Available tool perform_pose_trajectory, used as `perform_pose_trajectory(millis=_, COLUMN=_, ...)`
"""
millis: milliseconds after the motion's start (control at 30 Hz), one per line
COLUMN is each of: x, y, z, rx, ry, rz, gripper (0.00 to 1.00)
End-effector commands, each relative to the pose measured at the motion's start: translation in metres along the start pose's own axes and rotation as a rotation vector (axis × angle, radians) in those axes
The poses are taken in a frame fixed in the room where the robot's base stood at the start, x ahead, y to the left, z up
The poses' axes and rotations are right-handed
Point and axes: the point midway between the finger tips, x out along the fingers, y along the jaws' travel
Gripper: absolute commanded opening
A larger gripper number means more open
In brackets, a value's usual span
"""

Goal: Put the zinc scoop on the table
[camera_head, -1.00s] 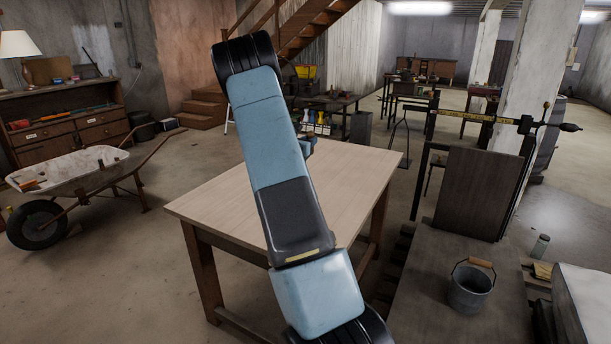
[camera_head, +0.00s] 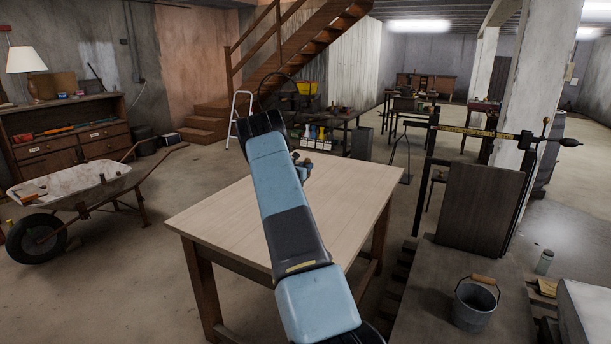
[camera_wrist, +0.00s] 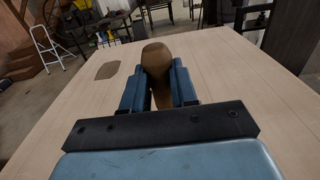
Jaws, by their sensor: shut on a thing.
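My gripper (camera_wrist: 158,88) is shut on a brown, rounded handle, seen in the wrist view; I take this as the zinc scoop (camera_wrist: 156,55). Only the handle shows; no metal part is visible. The table (camera_head: 215,215) has a pale wooden top, and it fills much of the wrist view (camera_wrist: 235,80) below and around my gripper. A dark oval patch, like a shadow, lies on the tabletop left of the handle, apart from it. In the head view my arm crosses the table, and the gripper is mostly hidden behind it near the far edge.
The tabletop looks otherwise bare. A beam scale (camera_head: 480,205) stands to the right with a zinc bucket (camera_head: 474,303) on its platform. A wheelbarrow (camera_head: 75,185) stands left. A bench with bottles (camera_head: 320,132) is behind the table.

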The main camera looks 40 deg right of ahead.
Motion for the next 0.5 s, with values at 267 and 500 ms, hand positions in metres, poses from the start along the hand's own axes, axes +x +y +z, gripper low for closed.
perform_pose_trajectory(millis=267, x=0.006, y=0.004, z=-0.021, rx=-0.001, ry=0.001, rz=-0.001, gripper=0.00)
perform_pose_trajectory(millis=500, x=0.006, y=0.004, z=-0.037, rx=0.001, ry=-0.001, rz=-0.001, gripper=0.00)
